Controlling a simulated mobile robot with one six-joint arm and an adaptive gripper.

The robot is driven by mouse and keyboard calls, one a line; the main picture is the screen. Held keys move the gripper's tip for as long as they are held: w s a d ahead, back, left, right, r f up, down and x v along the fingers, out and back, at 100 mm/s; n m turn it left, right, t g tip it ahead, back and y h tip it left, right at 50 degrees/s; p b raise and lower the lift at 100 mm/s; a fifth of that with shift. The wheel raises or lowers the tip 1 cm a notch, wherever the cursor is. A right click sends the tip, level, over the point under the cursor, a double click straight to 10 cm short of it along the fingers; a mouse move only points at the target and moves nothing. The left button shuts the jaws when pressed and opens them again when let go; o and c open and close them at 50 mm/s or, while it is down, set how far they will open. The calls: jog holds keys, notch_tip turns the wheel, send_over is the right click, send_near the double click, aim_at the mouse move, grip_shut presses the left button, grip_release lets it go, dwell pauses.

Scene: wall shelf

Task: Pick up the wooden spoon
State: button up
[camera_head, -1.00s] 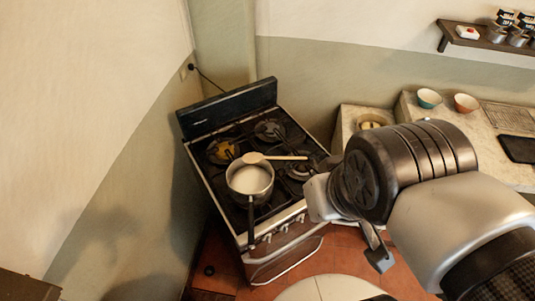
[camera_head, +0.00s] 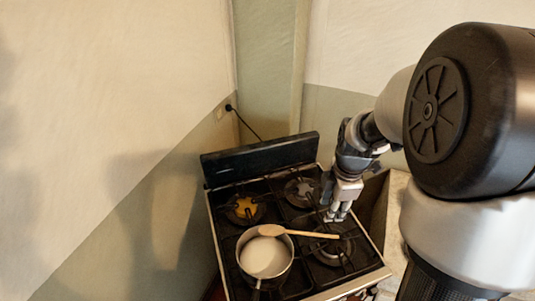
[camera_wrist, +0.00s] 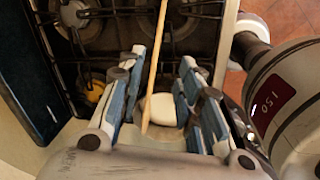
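The wooden spoon (camera_head: 306,234) lies across the rim of a pot of white liquid (camera_head: 265,257). Its bowl is over the pot and its handle reaches right over the front right burner. My gripper (camera_head: 338,216) points down, just behind and above the handle's right part. In the wrist view my gripper (camera_wrist: 167,92) is open, its fingers apart, with the spoon's handle (camera_wrist: 160,55) showing between them. I cannot tell how far the fingertips are above it. Part of the white liquid shows behind the handle; the fingers hide most of the pot.
The pot stands on a black gas stove (camera_head: 224,226) with several burners and a raised back panel (camera_head: 260,157). Walls close in at the left and back. A pale counter (camera_head: 398,200) is to the right of the stove.

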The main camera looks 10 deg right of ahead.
jog(key=b, duration=0.2)
send_over(321, 235)
jog(key=s, duration=0.1)
notch_tip(321, 235, down, 12)
jog(key=shift+w+f+b, duration=0.2)
jog(key=shift+f+b, duration=0.05)
jog(key=shift+f, duration=0.7)
jog(key=shift+w+f+b, duration=0.15)
jog(key=shift+f+b, duration=0.1)
jog(key=shift+f, duration=0.75)
jog(key=shift+w+f+b, duration=0.2)
jog(key=shift+f+b, duration=0.05)
jog(key=shift+f, duration=0.7)
jog(key=shift+n, duration=0.3)
jog(key=shift+c, duration=0.6)
grip_shut()
